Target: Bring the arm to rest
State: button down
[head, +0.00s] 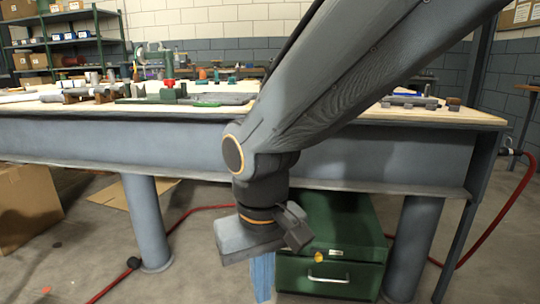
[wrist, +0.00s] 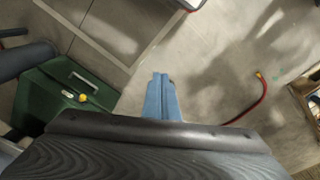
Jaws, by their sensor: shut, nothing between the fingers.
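My gripper (head: 263,290) hangs low in front of the workbench, pointing down, below the level of the bench top. Its blue fingers also show in the wrist view (wrist: 161,95), pressed together with nothing between them. My arm comes down from the upper right of the head view and bends at a joint just in front of the bench edge. The arm hides part of the bench top and the bench front.
The workbench (head: 100,145) carries a green fixture with a red part (head: 169,91) and several grey parts. A green drawer cabinet (head: 330,272) stands beneath, close behind my gripper; it shows in the wrist view (wrist: 45,98). A red hose (head: 490,222) lies right. A cardboard box (head: 25,205) stands left.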

jog(key=s+r+n+y, duration=0.2)
jog(key=s, duration=0.7)
jog(key=d+r+m+p, duration=0.2)
jog(key=d+r+p, duration=0.5)
jog(key=p, duration=0.5)
jog(key=d+r+m+h+p, duration=0.1)
jog(key=d+r+p, duration=0.5)
jog(key=r+p, duration=0.6)
jog(key=d+r+m+h+p, duration=0.1)
jog(key=d+r+m+p, duration=0.2)
jog(key=d+r+p, duration=0.4)
notch_tip(320, 180, up, 2)
jog(key=p, duration=0.7)
jog(key=shift+w+d+r+m+g, duration=0.15)
jog(key=shift+w+d+m+g, duration=0.15)
jog(key=shift+m, duration=0.1)
jog(key=c, duration=2.5)
grip_release()
